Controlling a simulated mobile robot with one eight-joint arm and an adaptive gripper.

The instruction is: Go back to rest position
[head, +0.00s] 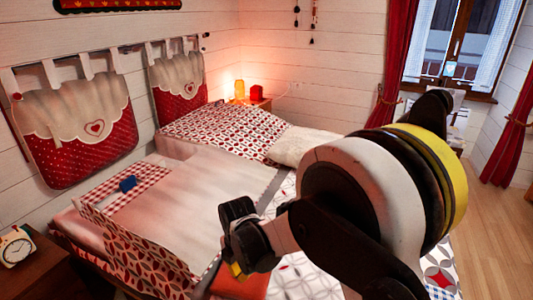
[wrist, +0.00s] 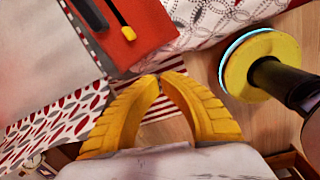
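My gripper (wrist: 163,78) has yellow ribbed fingers. In the wrist view their tips come together with nothing visible between them. In the head view my gripper (head: 237,268) hangs low beside the near side of the bed (head: 190,195), its fingers mostly hidden by its own dark housing. The wrist view looks down past the fingers on a red-orange flat thing (wrist: 150,30) with a black and a yellow piece on it. It also shows partly in the head view (head: 240,286), just below the gripper. I cannot tell whether the gripper touches it.
An alarm clock (head: 15,246) stands on a wooden nightstand (head: 45,270) at left. A small blue thing (head: 127,184) lies on the bed. A glowing lamp (head: 239,91) and red box (head: 257,93) stand at the back. Wooden floor (head: 490,235) is open at right.

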